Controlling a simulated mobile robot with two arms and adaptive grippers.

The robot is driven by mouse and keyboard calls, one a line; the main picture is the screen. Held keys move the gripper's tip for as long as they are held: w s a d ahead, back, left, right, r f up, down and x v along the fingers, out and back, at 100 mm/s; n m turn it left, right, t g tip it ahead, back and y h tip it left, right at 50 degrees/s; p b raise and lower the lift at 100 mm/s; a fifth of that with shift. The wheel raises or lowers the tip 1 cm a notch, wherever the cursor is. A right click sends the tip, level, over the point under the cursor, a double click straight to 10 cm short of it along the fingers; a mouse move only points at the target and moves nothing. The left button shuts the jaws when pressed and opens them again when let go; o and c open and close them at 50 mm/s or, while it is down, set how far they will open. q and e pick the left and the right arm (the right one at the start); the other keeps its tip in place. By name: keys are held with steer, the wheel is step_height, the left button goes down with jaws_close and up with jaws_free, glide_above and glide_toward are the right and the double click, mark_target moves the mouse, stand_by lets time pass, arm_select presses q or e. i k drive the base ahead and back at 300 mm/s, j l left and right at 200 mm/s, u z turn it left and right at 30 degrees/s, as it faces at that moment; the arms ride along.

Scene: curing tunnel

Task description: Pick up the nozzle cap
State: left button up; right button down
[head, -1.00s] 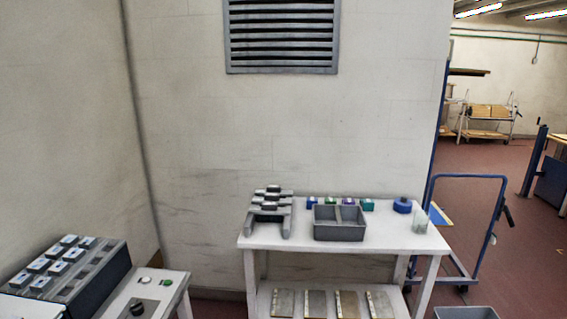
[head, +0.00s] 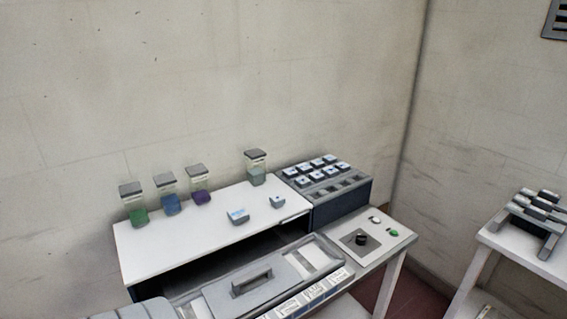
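I cannot pick out a nozzle cap for certain in the head view. Neither of my grippers shows in this view.
Jars with green (head: 139,217), blue (head: 171,204), purple (head: 201,197) and pale (head: 257,176) contents stand along the back. A grey lid with a handle (head: 252,283) lies in front. A black knob (head: 361,239) sits on the right panel. A white side table (head: 520,262) stands at right.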

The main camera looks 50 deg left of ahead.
mark_target(237, 215)
steer(key=u, duration=1.95)
steer(key=i+l+u, duration=0.1)
steer(key=l+u, duration=0.3)
steer(key=l, duration=0.2)
steer(key=l+u, duration=0.45)
steer(key=l, duration=0.1)
